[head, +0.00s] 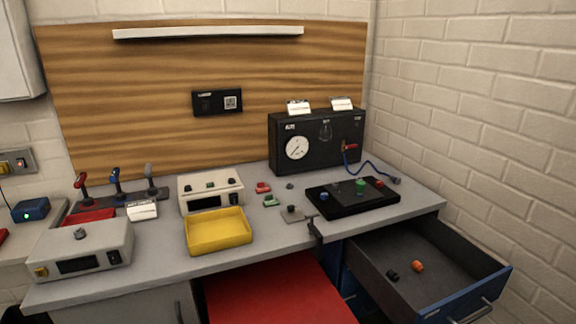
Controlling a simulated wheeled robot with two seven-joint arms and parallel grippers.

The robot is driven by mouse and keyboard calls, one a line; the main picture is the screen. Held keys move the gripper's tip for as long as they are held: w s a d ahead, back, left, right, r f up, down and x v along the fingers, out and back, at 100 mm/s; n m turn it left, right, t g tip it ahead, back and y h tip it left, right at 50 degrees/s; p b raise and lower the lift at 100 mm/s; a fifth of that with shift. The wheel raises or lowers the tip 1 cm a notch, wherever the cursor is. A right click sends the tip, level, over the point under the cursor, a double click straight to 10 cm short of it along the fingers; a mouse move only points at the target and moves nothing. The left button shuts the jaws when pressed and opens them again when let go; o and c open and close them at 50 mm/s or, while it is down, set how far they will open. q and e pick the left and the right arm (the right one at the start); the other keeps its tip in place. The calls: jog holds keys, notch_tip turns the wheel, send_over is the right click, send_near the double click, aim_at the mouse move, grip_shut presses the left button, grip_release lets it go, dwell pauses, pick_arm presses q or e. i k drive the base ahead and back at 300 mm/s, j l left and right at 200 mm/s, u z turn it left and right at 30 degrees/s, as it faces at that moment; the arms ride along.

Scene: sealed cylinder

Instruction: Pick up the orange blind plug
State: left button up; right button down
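The orange blind plug (418,266) lies on the floor of the open drawer (455,250) at the lower right. It is small and looks like a short cylinder. A dark plug-like piece (392,275) lies a little to its left, apart from it. Nothing covers the orange plug. Neither of my grippers shows in the head view.
The drawer is pulled out from under the grey workbench (300,232). Above it on the bench is a black tray (330,207) with coloured fittings, with a black gauge box (318,142) behind. A yellow bin (217,232) and a red surface (275,295) are to the left.

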aim_at(416, 265)
jog(key=z, duration=1.45)
